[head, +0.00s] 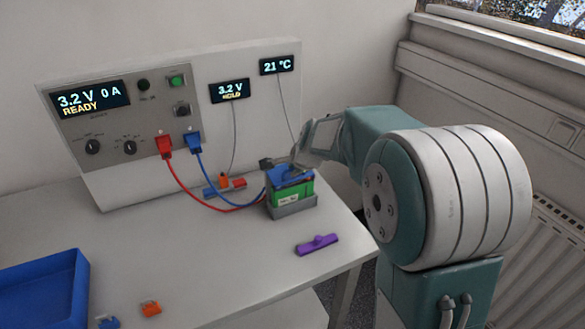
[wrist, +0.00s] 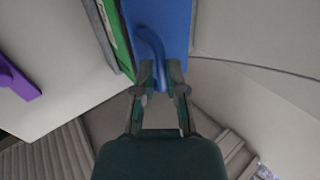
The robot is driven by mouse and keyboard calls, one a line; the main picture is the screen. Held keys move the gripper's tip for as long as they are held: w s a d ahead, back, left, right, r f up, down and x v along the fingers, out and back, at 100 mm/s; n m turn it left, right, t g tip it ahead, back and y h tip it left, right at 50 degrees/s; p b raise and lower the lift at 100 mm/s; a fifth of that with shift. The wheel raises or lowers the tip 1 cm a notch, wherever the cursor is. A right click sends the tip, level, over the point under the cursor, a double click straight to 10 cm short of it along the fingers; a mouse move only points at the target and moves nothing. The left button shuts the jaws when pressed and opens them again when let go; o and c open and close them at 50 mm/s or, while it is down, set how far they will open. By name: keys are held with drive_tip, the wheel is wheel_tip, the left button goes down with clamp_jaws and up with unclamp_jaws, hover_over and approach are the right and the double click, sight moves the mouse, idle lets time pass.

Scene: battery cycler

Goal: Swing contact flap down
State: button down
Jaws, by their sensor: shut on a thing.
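A green battery (head: 290,193) stands in a grey holder (head: 295,210) on the table, right of the cycler panel. The blue contact flap (head: 285,174) is at the top of the battery; its exact angle is hard to tell. In the wrist view the blue flap (wrist: 172,25) fills the top middle, beside the green battery (wrist: 117,40). My gripper (head: 296,160) is at the flap from above. In the wrist view my gripper (wrist: 163,74) is shut on the flap's curved blue handle (wrist: 150,45). The arm partly hides the flap's far side in the head view.
A red cable (head: 190,197) and a blue cable (head: 205,185) run from the cycler panel (head: 120,115) to the battery area. A purple piece (head: 317,244) lies in front of the holder. A blue tray (head: 78,290) is at front left.

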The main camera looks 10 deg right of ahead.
drive_tip(key=c, duration=1)
unclamp_jaws()
drive_tip(key=shift+s+d+f, duration=0.15)
drive_tip(key=shift+s+f, duration=0.35)
drive_tip(key=shift+f, duration=0.35)
drive_tip(key=shift+s+r, duration=0.1)
drive_tip(key=shift+r, duration=0.25)
drive_tip(key=v, duration=1.1)
drive_tip(key=shift+r, duration=0.35)
